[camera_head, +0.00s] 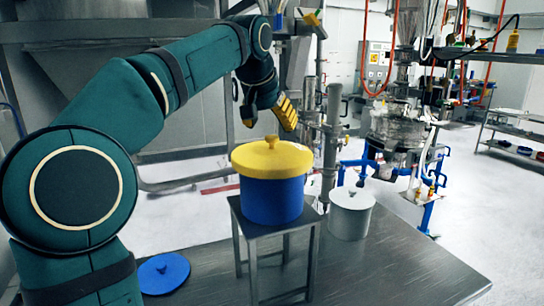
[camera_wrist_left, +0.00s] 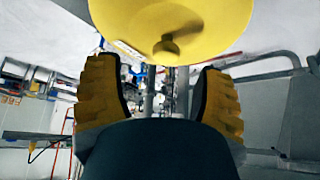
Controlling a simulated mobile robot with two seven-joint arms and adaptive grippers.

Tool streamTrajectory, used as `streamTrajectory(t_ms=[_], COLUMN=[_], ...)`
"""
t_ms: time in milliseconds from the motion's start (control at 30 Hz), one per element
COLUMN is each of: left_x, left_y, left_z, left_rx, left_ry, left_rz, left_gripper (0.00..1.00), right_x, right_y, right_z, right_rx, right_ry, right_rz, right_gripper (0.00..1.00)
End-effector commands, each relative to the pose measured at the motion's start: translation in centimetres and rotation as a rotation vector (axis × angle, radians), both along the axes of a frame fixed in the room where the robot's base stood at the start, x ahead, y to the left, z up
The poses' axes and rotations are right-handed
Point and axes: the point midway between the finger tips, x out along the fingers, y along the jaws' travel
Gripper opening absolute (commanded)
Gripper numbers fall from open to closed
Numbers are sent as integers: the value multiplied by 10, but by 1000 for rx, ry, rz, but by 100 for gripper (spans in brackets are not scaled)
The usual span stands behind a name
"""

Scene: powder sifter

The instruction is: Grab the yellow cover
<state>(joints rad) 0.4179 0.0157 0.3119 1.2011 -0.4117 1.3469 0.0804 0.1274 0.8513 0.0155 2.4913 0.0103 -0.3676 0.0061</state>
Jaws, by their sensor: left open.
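The yellow cover (camera_head: 272,158) is a round lid with a small knob on top. It sits on a blue pot (camera_head: 271,199), which stands on a small metal stool. My left gripper (camera_head: 284,117) is above the cover, near its knob, and does not appear to touch it. In the left wrist view the yellow cover (camera_wrist_left: 170,22) with its knob fills the top middle. My left gripper (camera_wrist_left: 162,88) shows there with its two yellow-padded fingers spread wide and nothing between them. My right gripper is not in view.
The stool (camera_head: 277,233) stands on a dark metal table (camera_head: 370,262). A blue lid (camera_head: 163,272) lies at the table's left front. A white lidded pot (camera_head: 350,214) stands right of the stool. Pipes and machinery are behind. The table's right front is clear.

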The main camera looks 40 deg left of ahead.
Motion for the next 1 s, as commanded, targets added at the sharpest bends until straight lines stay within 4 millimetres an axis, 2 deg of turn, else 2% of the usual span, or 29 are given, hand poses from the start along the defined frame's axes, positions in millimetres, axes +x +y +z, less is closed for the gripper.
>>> streamTrajectory(t_ms=[167, 500, 767, 800, 967, 1000], left_x=[4, 25, 26, 26, 26, 26], left_y=[3, 16, 16, 16, 16, 16], left_z=[-8, -45, -45, -45, -45, -45], left_rx=[-1, -2, -1, -1, -1, -1], left_ry=[2, 3, 0, 1, 1, 1], left_rz=[0, 0, 0, 0, 0, 0], left_gripper=[69, 69, 70, 56, 0, 0], right_x=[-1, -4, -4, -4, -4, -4], right_y=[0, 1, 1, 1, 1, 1], right_z=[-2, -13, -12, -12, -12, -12], right_rx=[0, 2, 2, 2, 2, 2], right_ry=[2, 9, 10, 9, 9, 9], right_rz=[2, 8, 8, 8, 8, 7], right_gripper=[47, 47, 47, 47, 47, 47])
